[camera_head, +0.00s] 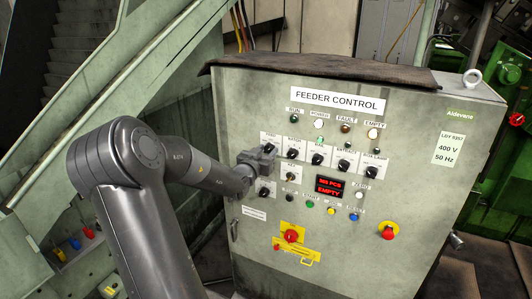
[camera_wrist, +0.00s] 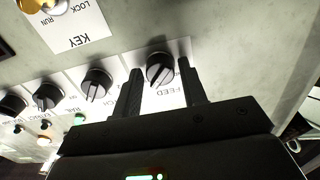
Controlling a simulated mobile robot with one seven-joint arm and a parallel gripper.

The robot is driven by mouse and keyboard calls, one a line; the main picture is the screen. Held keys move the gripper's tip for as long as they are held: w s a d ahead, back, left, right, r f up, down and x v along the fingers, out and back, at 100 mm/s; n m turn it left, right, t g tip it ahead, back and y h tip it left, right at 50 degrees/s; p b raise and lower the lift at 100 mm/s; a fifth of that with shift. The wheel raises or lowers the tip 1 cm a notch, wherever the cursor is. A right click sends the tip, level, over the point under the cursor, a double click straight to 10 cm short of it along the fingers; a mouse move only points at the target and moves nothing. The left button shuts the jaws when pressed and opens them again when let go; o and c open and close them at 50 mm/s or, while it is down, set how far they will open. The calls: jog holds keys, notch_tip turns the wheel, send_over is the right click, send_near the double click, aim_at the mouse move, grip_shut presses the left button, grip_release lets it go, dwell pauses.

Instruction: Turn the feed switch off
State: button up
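The feed switch (camera_wrist: 160,69) is a round black knob with a pale pointer line on a white plate marked FEED, seen upside down in the wrist view. Its pointer slants down and slightly left in that picture. My gripper (camera_wrist: 160,72) is open, with one finger on each side of the knob. Narrow gaps seem to show between fingers and knob; I cannot tell how deep the tips reach. In the head view my gripper (camera_head: 266,158) is at the upper left of the switch group and hides the feed knob, with its plate (camera_head: 270,136) partly showing.
Other black knobs stand close beside it, such as the neighbouring one (camera_wrist: 95,85). A key switch (camera_wrist: 45,5) shows at the wrist view's top. Below are a red display (camera_head: 329,186) reading EMPTY, a red-yellow rotary switch (camera_head: 291,235) and a red emergency button (camera_head: 388,232).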

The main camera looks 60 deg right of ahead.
jog(key=c, duration=0.7)
jog(key=shift+o, duration=0.2)
jog(key=n, duration=0.5)
jog(key=shift+n, duration=1.8)
jog(key=o, duration=1)
jog(key=shift+a, duration=0.1)
